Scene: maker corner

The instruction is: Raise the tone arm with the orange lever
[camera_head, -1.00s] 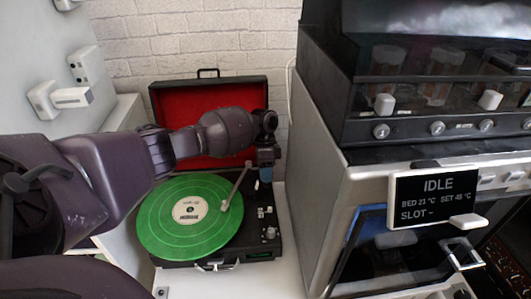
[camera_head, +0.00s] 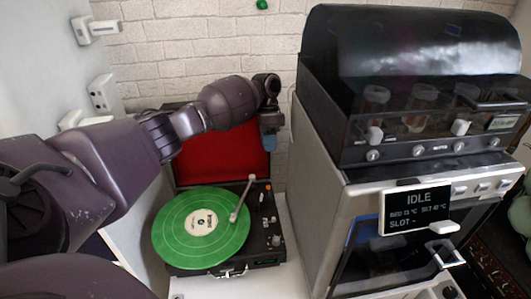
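The record player (camera_head: 262,258) stands open on a white surface, with a green record (camera_head: 180,240) on its platter. The tone arm (camera_head: 241,199) slants from its pivot at the back right, with its head over the record's right part. I cannot tell if its tip touches the record. A tiny orange spot, likely the orange lever (camera_head: 263,196), shows right of the tone arm; its position is unclear. My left gripper (camera_head: 269,146) points down above the player's back right corner, in front of the red-lined lid, apart from the lever. Its fingers are too small to read. My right gripper is out of view.
The lid's red lining (camera_head: 217,160) stands up behind the deck. A large grey machine (camera_head: 318,190) with an IDLE display (camera_head: 416,209) stands close on the right. A pale wall with white fixtures (camera_head: 103,93) is on the left.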

